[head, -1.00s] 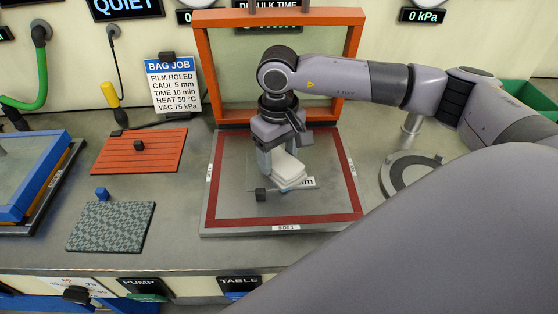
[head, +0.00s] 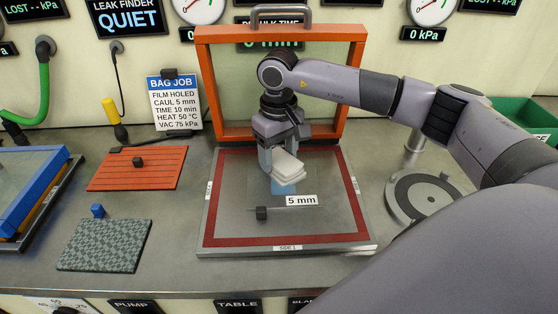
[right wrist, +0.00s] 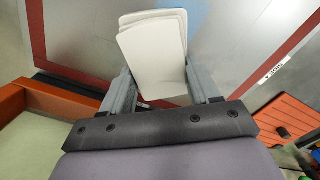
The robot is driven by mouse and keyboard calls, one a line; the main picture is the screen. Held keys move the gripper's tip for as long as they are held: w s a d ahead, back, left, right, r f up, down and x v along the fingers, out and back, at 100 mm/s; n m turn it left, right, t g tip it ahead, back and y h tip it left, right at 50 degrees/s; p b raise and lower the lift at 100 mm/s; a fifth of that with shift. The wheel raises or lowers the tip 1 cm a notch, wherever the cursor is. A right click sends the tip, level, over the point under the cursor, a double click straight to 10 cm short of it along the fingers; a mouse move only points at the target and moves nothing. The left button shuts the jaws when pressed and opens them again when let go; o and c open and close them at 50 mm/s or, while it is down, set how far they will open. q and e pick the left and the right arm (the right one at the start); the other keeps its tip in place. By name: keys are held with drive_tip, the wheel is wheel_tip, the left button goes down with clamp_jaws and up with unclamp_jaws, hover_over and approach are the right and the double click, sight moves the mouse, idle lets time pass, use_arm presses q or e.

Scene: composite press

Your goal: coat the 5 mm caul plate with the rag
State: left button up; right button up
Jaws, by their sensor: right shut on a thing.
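My right gripper (head: 280,158) is shut on a folded white rag (head: 286,170). The rag also shows between the fingers in the right wrist view (right wrist: 155,45). It is over the back part of the grey caul plate (head: 275,208), which carries a "5 mm" label (head: 302,200) and a small dark knob (head: 262,213). A bluish patch (head: 284,188) shows just below the rag; whether it is on the plate or part of the rag, I cannot tell. The rag seems to touch the plate, which lies inside a red border. My left gripper is out of view.
An orange-framed lid (head: 203,80) stands open behind the plate. To the left lie an orange slatted mat (head: 150,178), a grey patterned mat (head: 105,248) and a blue frame (head: 40,200). A round grey stand (head: 424,195) is to the right.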

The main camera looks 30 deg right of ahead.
sight(280, 173)
drive_tip(key=shift+s+a, duration=0.4)
drive_tip(key=shift+s, duration=0.3)
drive_tip(key=shift+s+a, duration=0.45)
drive_tip(key=shift+s, duration=0.25)
drive_tip(key=shift+s+a, duration=0.4)
drive_tip(key=shift+s, duration=0.3)
drive_tip(key=shift+s+a, duration=0.35)
drive_tip(key=shift+s, duration=0.2)
drive_tip(key=shift+s+a, duration=0.35)
drive_tip(key=shift+s, duration=0.2)
wheel_tip(280, 173, up, 7)
drive_tip(key=p, duration=0.3)
drive_tip(key=shift+p, duration=0.3)
drive_tip(key=shift+d, duration=0.1)
